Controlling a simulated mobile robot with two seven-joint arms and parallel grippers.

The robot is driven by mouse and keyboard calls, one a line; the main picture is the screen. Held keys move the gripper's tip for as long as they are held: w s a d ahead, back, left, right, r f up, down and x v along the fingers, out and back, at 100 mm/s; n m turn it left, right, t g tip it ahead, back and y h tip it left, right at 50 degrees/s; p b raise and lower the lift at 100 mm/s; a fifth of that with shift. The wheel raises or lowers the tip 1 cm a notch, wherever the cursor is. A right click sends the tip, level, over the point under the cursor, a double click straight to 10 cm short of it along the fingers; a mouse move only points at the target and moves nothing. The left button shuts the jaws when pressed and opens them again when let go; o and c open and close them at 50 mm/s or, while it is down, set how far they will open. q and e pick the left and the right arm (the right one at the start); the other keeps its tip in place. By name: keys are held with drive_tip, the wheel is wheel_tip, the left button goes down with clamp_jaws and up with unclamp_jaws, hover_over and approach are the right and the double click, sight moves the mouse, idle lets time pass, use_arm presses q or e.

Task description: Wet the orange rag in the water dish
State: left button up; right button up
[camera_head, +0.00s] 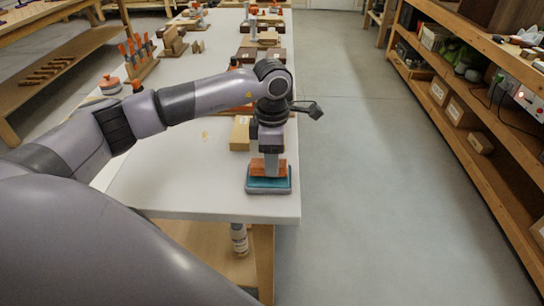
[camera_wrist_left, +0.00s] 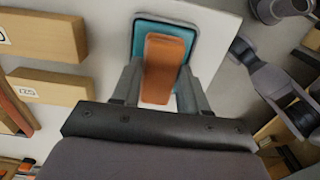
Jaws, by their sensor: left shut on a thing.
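The orange rag (camera_head: 261,169) is between the fingers of my left gripper (camera_head: 271,172), which is shut on it. The rag is at the teal water dish (camera_head: 270,190), near the front right corner of the white bench. In the left wrist view the rag (camera_wrist_left: 163,60) overlaps the dish (camera_wrist_left: 196,50), with my left gripper's fingers (camera_wrist_left: 160,85) on both sides of it. I cannot tell how far the rag reaches into the water. My right gripper does not show.
A cardboard-coloured block (camera_head: 240,133) stands just behind the dish. The white bench top (camera_head: 190,180) is clear to the left of the dish. The bench's right edge is close to the dish. Shelves with boxes (camera_head: 456,110) line the right side, across open floor.

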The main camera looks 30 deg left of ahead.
use_arm(q)
drive_tip(key=shift+f+b, duration=0.45)
drive_tip(key=shift+f, duration=0.2)
idle(1.4)
drive_tip(key=shift+r, duration=0.15)
drive_tip(key=shift+r+p, duration=2.4)
drive_tip(key=shift+r, duration=1.05)
